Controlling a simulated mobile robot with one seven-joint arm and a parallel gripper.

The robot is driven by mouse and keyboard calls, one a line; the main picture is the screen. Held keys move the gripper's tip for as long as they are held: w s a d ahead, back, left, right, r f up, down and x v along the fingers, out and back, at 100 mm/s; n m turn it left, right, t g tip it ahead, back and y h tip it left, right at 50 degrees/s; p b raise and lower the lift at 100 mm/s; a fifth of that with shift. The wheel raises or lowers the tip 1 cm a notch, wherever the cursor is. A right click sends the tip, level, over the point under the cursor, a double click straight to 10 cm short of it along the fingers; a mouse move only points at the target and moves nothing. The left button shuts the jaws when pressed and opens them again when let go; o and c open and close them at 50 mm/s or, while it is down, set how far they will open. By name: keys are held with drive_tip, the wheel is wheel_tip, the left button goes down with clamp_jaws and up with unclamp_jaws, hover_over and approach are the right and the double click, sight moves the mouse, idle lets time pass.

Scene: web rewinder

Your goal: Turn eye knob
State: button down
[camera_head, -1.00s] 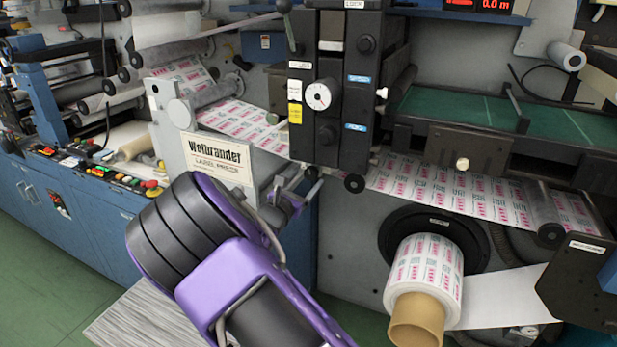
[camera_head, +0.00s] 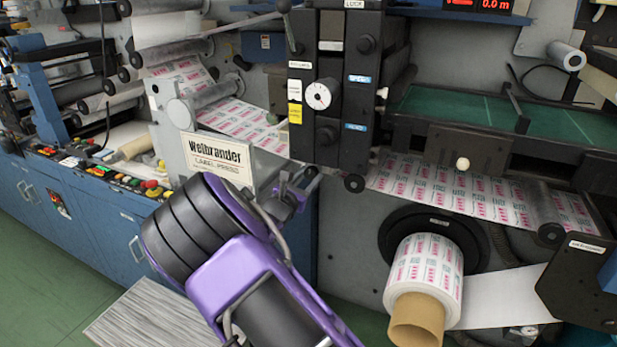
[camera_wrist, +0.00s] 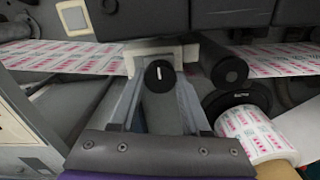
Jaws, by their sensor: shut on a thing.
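A round black knob (camera_wrist: 160,74) with a short white line on its face, seemingly the eye knob, shows in the wrist view. Its white line stands nearly upright. My gripper (camera_wrist: 158,88) has one finger on each side of the knob and is shut on it. In the head view my gripper (camera_head: 308,178) is at the lower front of the dark press column, beside the grey frame. My purple and black arm hides part of this area, and the knob is too small to make out there.
A white dial (camera_head: 318,95) and black knobs sit on the column (camera_head: 342,60) above. A printed label roll (camera_head: 427,275) stands to the right. The printed web (camera_head: 455,192) runs behind.

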drive_tip(key=shift+f+m+b, duration=0.1)
drive_tip(key=shift+m+b, duration=0.2)
drive_tip(key=shift+b, duration=0.2)
drive_tip(key=shift+f+m+b, duration=0.1)
drive_tip(key=shift+m+b, duration=0.4)
drive_tip(key=shift+b, duration=0.35)
drive_tip(key=m+b, duration=0.2)
drive_tip(key=b, duration=0.1)
drive_tip(key=shift+m+b, duration=0.3)
drive_tip(key=shift+b, duration=0.05)
drive_tip(key=m+b, duration=0.3)
drive_tip(key=shift+m, duration=0.3)
drive_tip(key=m, duration=0.2)
drive_tip(key=shift+r+m, duration=0.3)
drive_tip(key=shift+m, duration=0.1)
drive_tip(key=m, duration=1)
drive_tip(key=shift+m, duration=0.3)
